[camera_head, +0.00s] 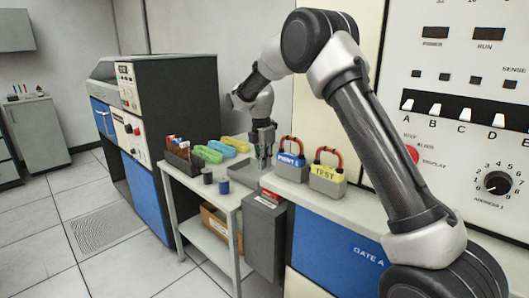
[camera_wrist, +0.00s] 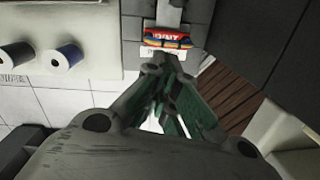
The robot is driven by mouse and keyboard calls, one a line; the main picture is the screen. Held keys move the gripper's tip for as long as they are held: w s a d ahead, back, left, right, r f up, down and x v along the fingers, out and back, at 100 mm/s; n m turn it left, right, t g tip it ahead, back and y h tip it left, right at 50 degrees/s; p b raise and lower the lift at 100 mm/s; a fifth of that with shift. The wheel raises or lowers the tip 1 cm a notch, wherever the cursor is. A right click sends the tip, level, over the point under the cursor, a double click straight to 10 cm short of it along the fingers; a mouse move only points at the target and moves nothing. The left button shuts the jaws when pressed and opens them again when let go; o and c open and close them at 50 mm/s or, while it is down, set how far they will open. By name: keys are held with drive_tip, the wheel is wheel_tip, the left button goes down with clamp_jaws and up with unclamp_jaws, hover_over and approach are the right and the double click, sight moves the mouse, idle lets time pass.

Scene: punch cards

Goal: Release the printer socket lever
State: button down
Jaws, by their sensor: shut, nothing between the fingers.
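My gripper (camera_head: 263,162) points down over the back of the small bench, left of the blue plug block. In the wrist view my gripper (camera_wrist: 166,72) is shut, its fingertips together with nothing held. Just beyond the fingertips in that view is a red and blue lettered piece (camera_wrist: 168,38) with a white label strip (camera_wrist: 166,54) beside it, on a grey part. I cannot tell whether the fingertips touch it. No lever stands out clearly in either view. In the head view the area under my gripper is partly hidden by it.
A blue block (camera_head: 290,162) and a yellow-labelled TEST block (camera_head: 327,178), both with red handles, stand right of my gripper. Two spools (camera_head: 223,186) and coloured cases (camera_head: 208,154) stand left. A grey box (camera_head: 264,235) hangs at the bench front. The floor at left is free.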

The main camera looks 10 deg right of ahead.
drive_tip(key=d+f, duration=0.1)
drive_tip(key=w+d+f, duration=0.1)
drive_tip(key=d+f, duration=0.1)
drive_tip(key=shift+w+f, duration=0.1)
drive_tip(key=shift+f, duration=0.2)
drive_tip(key=shift+w+d, duration=0.25)
drive_tip(key=shift+d, duration=0.1)
